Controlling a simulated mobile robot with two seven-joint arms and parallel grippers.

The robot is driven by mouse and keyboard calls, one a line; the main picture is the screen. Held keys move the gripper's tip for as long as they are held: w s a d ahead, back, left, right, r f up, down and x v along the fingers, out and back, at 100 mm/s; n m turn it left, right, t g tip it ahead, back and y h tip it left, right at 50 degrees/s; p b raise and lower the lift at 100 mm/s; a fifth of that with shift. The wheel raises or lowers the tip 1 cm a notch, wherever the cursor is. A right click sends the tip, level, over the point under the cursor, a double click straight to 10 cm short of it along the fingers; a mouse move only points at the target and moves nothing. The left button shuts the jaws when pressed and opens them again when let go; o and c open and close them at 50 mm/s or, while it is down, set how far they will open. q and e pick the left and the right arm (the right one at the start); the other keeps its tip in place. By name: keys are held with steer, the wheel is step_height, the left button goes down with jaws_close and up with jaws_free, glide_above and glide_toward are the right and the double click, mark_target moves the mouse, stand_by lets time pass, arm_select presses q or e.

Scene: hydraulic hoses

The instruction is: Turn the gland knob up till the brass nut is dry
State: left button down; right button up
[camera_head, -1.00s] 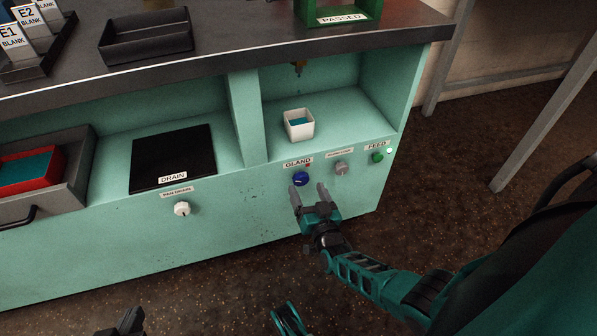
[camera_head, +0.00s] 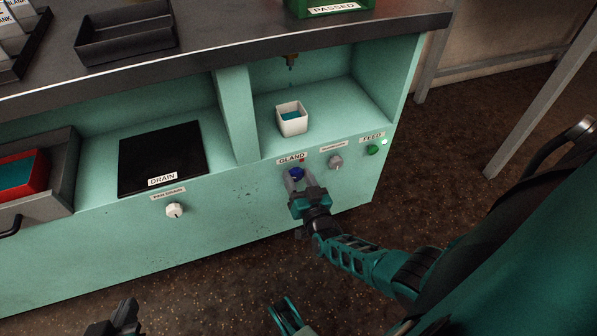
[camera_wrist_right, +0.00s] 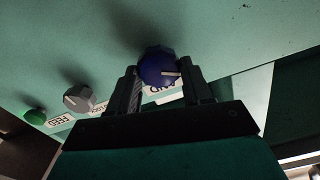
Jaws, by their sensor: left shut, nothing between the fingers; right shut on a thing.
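The blue gland knob (camera_head: 296,173) is on the bench's front panel, under the GLAND label (camera_head: 292,158). My right gripper (camera_head: 296,178) is shut on the knob, with one finger on each side. In the right wrist view the knob (camera_wrist_right: 158,67) shows a pale pointer line between the fingers of the gripper (camera_wrist_right: 163,85). The brass nut (camera_head: 292,60) hangs under the worktop above a white cup (camera_head: 292,118) holding teal liquid. It is too small to tell whether the nut is wet. My left gripper (camera_head: 125,315) is shut and empty at the bottom edge.
A grey knob (camera_head: 335,163) and a green FEED knob (camera_head: 373,150) sit right of the gland knob. A white drain knob (camera_head: 175,210) is on the left. A black drain plate (camera_head: 162,145) lies in the middle bay. The floor in front is clear.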

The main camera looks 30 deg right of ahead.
steer(key=c, duration=0.3)
steer(key=shift+m, duration=0.3)
steer(key=shift+d+f+m+b, duration=0.1)
steer(key=shift+m+b, duration=0.35)
steer(key=shift+m, duration=0.45)
steer(key=m, duration=0.3)
steer(key=shift+d+m, duration=0.1)
steer(key=shift+m, duration=1.5)
